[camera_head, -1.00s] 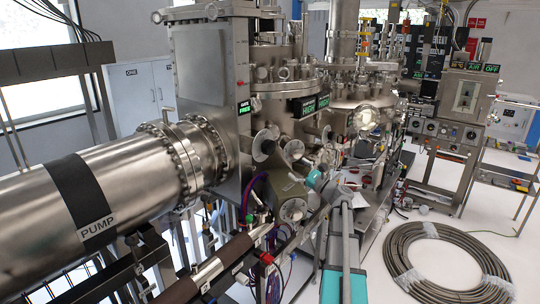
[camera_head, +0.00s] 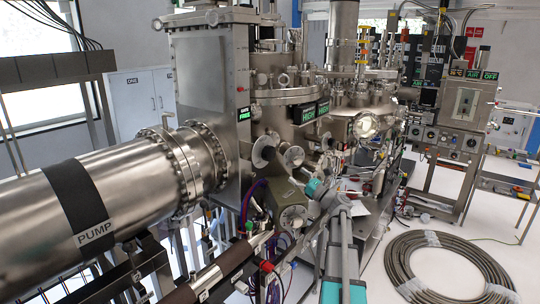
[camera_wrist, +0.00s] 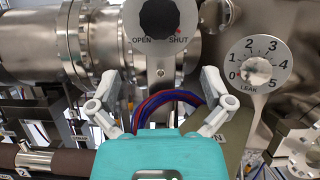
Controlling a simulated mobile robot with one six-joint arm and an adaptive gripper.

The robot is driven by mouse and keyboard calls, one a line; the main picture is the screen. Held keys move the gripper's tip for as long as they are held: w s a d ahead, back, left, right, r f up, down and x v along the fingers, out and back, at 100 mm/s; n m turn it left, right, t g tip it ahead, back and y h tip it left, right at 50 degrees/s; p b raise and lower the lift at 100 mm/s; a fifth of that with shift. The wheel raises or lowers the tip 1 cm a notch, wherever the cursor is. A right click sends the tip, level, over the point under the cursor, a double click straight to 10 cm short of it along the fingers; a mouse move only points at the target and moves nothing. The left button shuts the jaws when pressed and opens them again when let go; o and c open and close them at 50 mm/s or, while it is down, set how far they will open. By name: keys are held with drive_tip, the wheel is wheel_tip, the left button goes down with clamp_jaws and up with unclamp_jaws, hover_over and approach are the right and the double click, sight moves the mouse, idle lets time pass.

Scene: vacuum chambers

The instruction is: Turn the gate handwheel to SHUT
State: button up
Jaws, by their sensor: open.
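The gate handwheel (camera_wrist: 157,18) is a black knob on a round plate marked OPEN at lower left and SHUT at lower right. It stands at the top of the wrist view, with its upper edge cut off. A small red mark shows near SHUT; the wheel's exact setting is unclear. My gripper (camera_wrist: 160,80) is open and empty, its two grey fingers spread below the plate and apart from the knob. In the head view a green-lit gate sign (camera_head: 243,114) is on the tall gate housing (camera_head: 207,90); my gripper's fingers are hard to make out there.
A leak dial (camera_wrist: 256,72), numbered 0 to 5, stands right of the handwheel. Red and blue cables (camera_wrist: 170,103) run behind my fingers. The large pump pipe (camera_head: 95,215) fills the left. A coiled hose (camera_head: 450,270) lies on the floor at right.

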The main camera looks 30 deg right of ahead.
sight(272, 155)
drive_tip(key=p+x, duration=0.5)
drive_tip(key=x, duration=0.8)
drive_tip(key=shift+r, duration=0.1)
drive_tip(key=c, duration=0.9)
drive_tip(key=shift+m+t+h, duration=0.4)
drive_tip(key=shift+m+h, duration=0.7)
drive_tip(key=shift+m, duration=1.3)
drive_tip(key=o, duration=0.9)
drive_tip(key=shift+n, duration=0.7)
